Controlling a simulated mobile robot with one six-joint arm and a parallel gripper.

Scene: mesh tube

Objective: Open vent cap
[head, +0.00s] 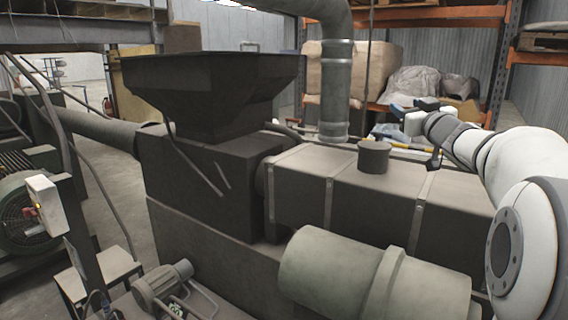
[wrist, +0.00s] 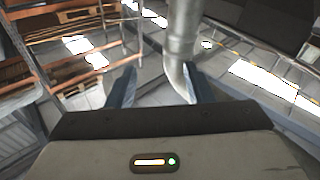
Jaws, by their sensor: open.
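The vent cap appears to be the short dark cylinder (head: 374,156) standing upright on top of the boxy machine barrel (head: 310,180) in the head view. I cannot make it out in the wrist view. My gripper (head: 412,107) is above and to the right of the cap in the head view, apart from it. In the wrist view my gripper (wrist: 158,87) shows two blue fingers spread apart with nothing between their tips. The wrist view looks past the fingers at a pipe, shelving and bright lights.
A vertical grey pipe (head: 337,90) rises just left of the cap. A dark hopper (head: 215,90) stands further left. A large pale cylinder (head: 375,275) lies in front of the barrel. Shelves with wrapped sacks (head: 412,86) stand behind. The space directly above the cap looks clear.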

